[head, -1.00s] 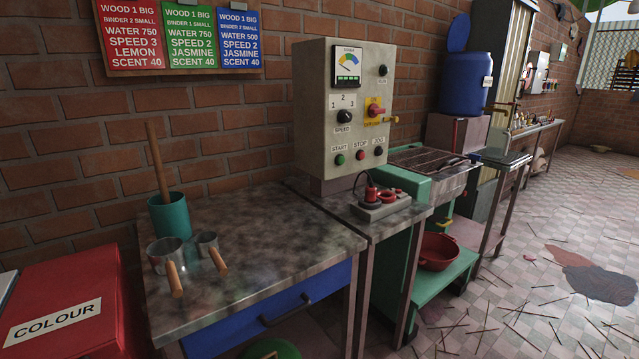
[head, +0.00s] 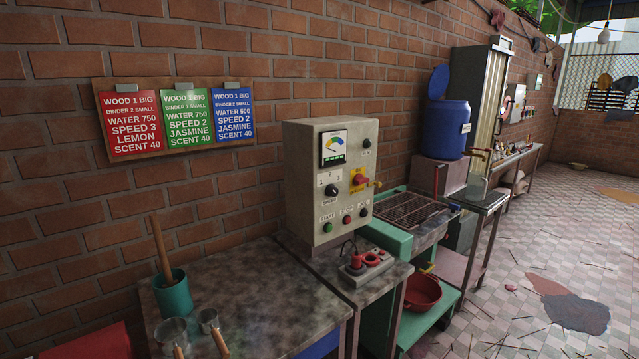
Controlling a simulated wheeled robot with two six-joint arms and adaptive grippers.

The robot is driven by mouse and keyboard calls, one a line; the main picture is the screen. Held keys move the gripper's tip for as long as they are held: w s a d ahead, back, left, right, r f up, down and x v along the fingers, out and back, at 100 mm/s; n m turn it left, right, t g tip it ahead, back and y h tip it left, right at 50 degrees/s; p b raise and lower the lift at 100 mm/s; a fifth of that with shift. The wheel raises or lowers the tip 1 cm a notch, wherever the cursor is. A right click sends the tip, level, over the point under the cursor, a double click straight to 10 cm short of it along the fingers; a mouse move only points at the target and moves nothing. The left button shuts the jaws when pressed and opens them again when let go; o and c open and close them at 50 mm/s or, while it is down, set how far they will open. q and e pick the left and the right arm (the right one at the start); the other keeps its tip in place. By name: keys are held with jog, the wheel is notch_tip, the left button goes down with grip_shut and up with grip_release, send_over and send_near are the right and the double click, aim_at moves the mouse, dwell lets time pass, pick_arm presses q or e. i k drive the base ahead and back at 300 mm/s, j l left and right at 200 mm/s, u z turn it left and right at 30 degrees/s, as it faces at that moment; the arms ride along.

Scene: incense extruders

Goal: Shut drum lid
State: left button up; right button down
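A blue drum (head: 446,128) stands toward the back along the brick wall, on a pinkish-brown block. Its round blue lid (head: 439,81) stands up on edge at the drum's left rear, tilted open, so the drum's top is not covered. A small white label is on the drum's side. Neither of my grippers shows in the head view.
A grey control box (head: 330,185) and a green machine with a wire rack (head: 410,208) stand between me and the drum. A metal table (head: 250,290) with a teal pot (head: 173,292) is nearer. The tiled floor (head: 520,260) at right is mostly open, with scattered sticks.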

aim_at(438, 80)
jog(key=i+l+z, duration=0.4)
jog(key=l, duration=0.25)
jog(key=i+l+z, duration=0.9)
jog(key=i, duration=0.5)
jog(key=i+l+z, duration=0.25)
jog(key=i, duration=0.25)
jog(key=i+z, duration=0.25)
jog(key=i, duration=0.25)
jog(key=i+u, duration=0.1)
jog(key=i, duration=1.3)
jog(key=i+l+u, duration=0.1)
jog(key=i, duration=1.3)
jog(key=i+u, duration=0.8)
jog(key=i+l+u, duration=0.4)
jog(key=j, duration=0.1)
